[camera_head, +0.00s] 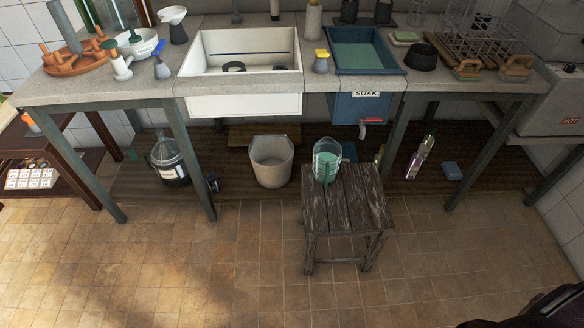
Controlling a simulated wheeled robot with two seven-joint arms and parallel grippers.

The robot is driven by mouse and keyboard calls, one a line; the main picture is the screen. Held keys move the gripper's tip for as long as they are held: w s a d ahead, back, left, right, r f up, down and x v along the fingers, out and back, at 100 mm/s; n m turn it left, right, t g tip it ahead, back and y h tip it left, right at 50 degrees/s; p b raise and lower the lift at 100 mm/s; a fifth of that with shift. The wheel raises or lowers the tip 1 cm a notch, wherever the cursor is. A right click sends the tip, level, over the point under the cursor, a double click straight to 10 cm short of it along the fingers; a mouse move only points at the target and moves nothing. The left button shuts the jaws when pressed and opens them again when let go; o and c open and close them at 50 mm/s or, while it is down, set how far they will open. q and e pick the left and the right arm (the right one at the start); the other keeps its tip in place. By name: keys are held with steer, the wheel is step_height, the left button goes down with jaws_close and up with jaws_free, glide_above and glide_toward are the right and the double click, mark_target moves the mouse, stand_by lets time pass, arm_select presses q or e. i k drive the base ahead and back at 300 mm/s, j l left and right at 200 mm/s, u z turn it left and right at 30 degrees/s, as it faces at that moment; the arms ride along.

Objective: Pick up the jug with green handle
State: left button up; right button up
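A clear, pale jug (327,153) stands upright on a dark weathered wooden stool (345,197), near the stool's back left edge. A narrow green vertical part, which looks like its handle, is on its front side, and pale green shows inside or through it. Neither of my grippers shows. A dark shape, perhaps part of my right arm, enters at the bottom right corner, well away from the jug.
The counter (300,105) with a white sink (240,104) and blue soak basin (362,85) runs behind the stool. A beige bin (271,165) stands left of the stool; a dark glass demijohn (166,153) sits farther left under the counter. The tiled floor in front is clear.

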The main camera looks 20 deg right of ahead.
mark_target(327, 153)
steer(key=i+l+u, duration=0.1)
steer(key=l+u, duration=0.35)
steer(key=l, duration=0.3)
steer(key=l+u, duration=0.5)
steer(key=l, duration=0.2)
